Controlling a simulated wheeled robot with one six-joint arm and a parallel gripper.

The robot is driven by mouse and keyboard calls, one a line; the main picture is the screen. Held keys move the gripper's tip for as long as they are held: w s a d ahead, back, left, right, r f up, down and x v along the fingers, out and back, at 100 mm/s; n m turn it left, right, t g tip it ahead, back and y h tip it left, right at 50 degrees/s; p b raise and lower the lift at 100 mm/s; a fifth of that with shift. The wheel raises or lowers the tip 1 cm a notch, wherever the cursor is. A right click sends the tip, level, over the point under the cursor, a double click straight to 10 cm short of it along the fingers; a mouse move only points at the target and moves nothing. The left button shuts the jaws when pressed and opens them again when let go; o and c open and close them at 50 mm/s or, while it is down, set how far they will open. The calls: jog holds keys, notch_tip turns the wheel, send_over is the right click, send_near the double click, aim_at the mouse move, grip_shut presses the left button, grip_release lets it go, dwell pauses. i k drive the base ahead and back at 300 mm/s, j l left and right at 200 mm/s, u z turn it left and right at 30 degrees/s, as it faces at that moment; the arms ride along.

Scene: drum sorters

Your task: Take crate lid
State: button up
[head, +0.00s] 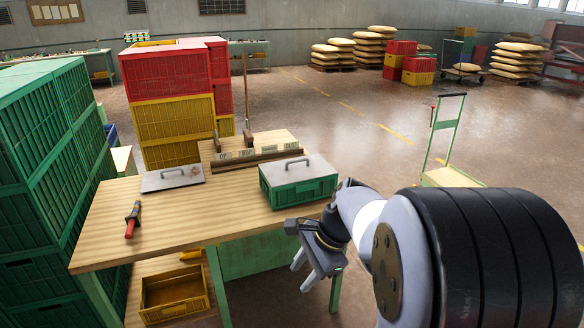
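A green crate (302,189) stands on the right part of the wooden table. A grey lid (283,172) with a raised handle (295,162) sits on its top. A second flat grey lid (172,178) with a handle lies on the table to the left. My gripper (308,272) is in front of the table's right side, below and in front of the green crate, apart from both lids. Its fingers point down and to the left, with a gap between them, and nothing shows in it.
A red-handled tool (132,220) lies at the table's left. A wooden rack with small labels (258,153) stands behind the lids. A yellow crate (175,296) sits low under the table. Stacked green crates (40,150) rise at left. Open floor lies right of the table.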

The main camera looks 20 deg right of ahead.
aim_at(279, 173)
jog(key=i+l, duration=0.35)
jog(key=i, duration=0.15)
jog(key=i+l, duration=0.35)
jog(key=i, duration=0.15)
jog(key=i+l, duration=0.35)
jog(key=i, duration=0.2)
jog(key=i+l, duration=0.35)
jog(key=i, duration=0.15)
